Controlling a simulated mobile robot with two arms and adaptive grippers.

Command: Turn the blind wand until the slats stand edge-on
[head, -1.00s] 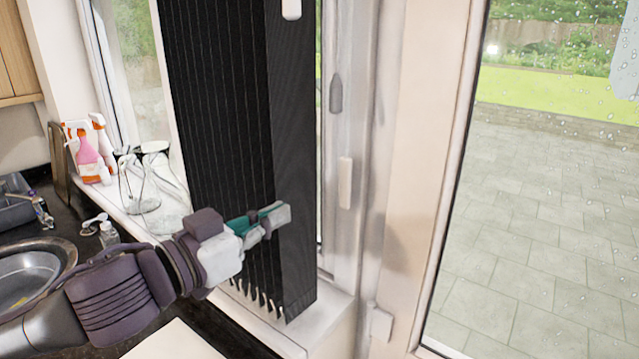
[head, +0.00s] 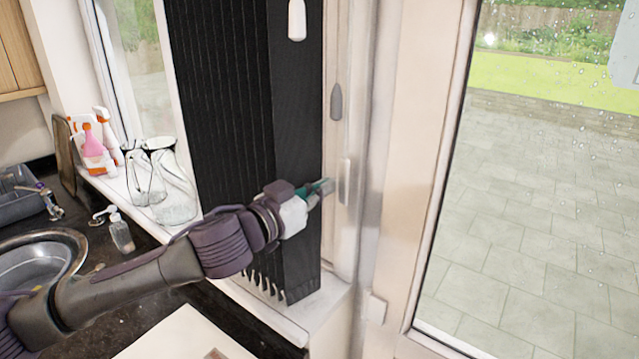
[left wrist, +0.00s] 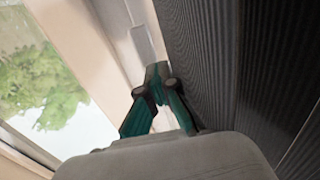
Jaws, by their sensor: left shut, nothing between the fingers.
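The black vertical slats (head: 225,110) hang close together at the window, with a broad dark face (head: 297,120) at their right edge. They also fill the right of the left wrist view (left wrist: 235,70). A white, rounded piece (head: 297,20) hangs in front of them at the top; I cannot tell if it is the wand's end. My left gripper (head: 328,187) is shut and empty at the slats' right edge. Its fingertips (left wrist: 158,72) are close to a pale handle-like piece (head: 344,180) on the frame; contact is unclear. My right gripper is not in view.
A grey tapered piece (head: 336,102) is on the window frame above my gripper. Glass jugs (head: 172,190) and spray bottles (head: 92,148) stand on the sill to the left. A sink (head: 40,262) and a small bottle (head: 120,232) are on the counter. A glass door is at right.

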